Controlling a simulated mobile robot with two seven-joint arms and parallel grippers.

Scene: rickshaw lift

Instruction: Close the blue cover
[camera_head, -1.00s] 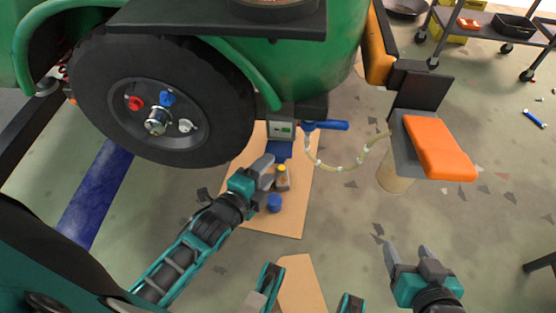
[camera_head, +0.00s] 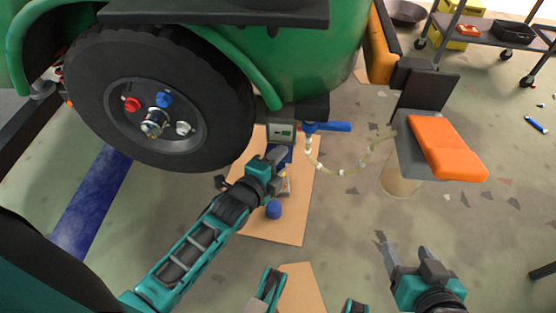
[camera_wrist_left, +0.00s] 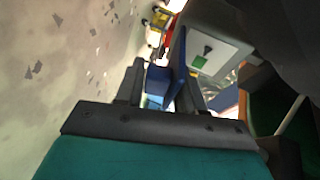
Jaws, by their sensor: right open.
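The blue cover (camera_head: 286,152) hangs as a flap under a grey box with a small display (camera_head: 281,132), below the green body. My left gripper (camera_head: 277,158) is beside it and hides part of it. In the left wrist view the cover (camera_wrist_left: 178,58) shows as a blue plate near the right finger of my left gripper (camera_wrist_left: 162,92). The two fingers are apart, with blue surfaces showing between them. I cannot tell whether a finger touches the cover. My right gripper (camera_head: 402,251) is open and empty over the floor at the lower right.
A blue cup-like item (camera_head: 273,210) stands on a cardboard sheet (camera_head: 291,230); a small bottle beside it is partly hidden by my left gripper. A blue-handled valve (camera_head: 333,127) with a hose sits right of the box. A large wheel (camera_head: 155,100) is on the left.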

